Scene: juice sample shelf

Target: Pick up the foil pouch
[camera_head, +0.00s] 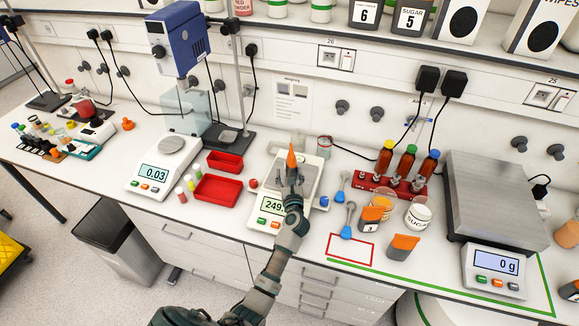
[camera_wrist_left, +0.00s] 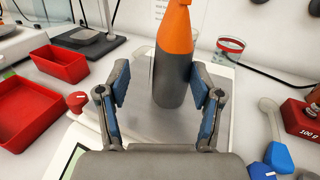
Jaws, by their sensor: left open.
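A dark grey, rounded container with an orange top, apparently the foil pouch (camera_wrist_left: 172,78), stands upright on the middle balance's pan. Its orange tip (camera_head: 291,158) shows in the head view; my gripper hides most of its body there. My left gripper (camera_head: 291,182) is open over the front of the pan. In the left wrist view, the blue-padded fingers of my left gripper (camera_wrist_left: 160,88) are on either side of the pouch's line, with visible gaps. The balance (camera_head: 266,213) reads about 249. My right gripper is not in view.
Red trays (camera_head: 217,190) lie left of the balance. Blue-ended scoops (camera_head: 346,232), grey-and-orange containers (camera_head: 402,246), a sugar jar (camera_head: 418,216) and a red rack (camera_head: 365,182) with bottles stand to the right. A large scale (camera_head: 495,200) is farther right.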

